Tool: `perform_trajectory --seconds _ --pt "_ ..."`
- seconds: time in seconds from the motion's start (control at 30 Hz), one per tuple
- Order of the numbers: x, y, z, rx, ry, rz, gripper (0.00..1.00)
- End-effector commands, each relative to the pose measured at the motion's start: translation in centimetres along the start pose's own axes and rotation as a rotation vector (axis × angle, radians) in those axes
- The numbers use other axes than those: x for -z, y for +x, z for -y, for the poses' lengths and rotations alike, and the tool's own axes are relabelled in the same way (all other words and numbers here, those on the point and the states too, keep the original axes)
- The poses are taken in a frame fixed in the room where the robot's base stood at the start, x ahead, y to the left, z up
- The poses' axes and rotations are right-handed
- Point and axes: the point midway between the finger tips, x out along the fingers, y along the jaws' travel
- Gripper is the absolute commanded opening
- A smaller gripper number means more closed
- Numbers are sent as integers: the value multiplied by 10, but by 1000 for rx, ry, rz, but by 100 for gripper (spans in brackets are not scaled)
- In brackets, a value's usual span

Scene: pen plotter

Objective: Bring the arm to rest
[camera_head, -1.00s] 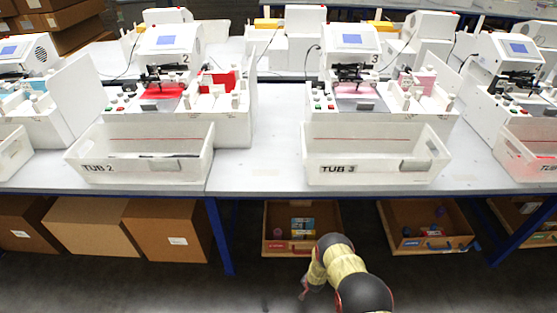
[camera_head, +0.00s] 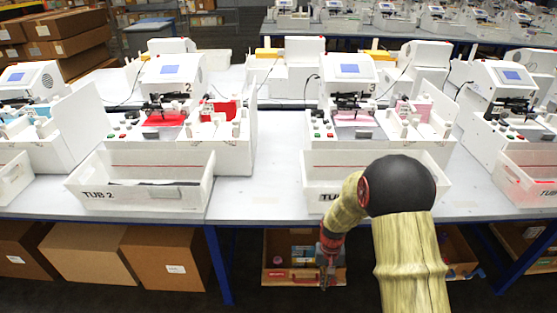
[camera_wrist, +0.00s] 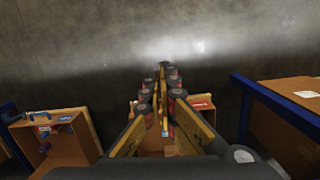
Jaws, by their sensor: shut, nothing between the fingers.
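My gripper (camera_head: 326,278) hangs low in the head view, fingers pointing down in front of the table's front edge. My arm comes up from the bottom right and bends over, covering part of tub 3. In the wrist view my gripper (camera_wrist: 163,78) points out over the dark grey floor (camera_wrist: 110,60). Its fingers are together with nothing between them.
The table (camera_head: 260,207) carries several plotters, with tub 2 (camera_head: 100,192) and tub 3 (camera_head: 315,183) at its front. Under it stand cardboard boxes (camera_head: 160,262) and an open wooden bin (camera_head: 275,273) behind my gripper. A blue table leg (camera_head: 218,265) stands left.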

Motion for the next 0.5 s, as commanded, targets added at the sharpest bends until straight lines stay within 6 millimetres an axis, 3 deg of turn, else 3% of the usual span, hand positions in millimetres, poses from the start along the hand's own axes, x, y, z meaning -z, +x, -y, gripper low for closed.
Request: perform_trajectory --seconds 0.03,0.2,0.5 --pt "-12 -26 -2 0 -14 -1 0" --pt "-58 -92 -10 -2 -59 5 0" --pt "-142 -185 -25 -2 -106 -29 0"
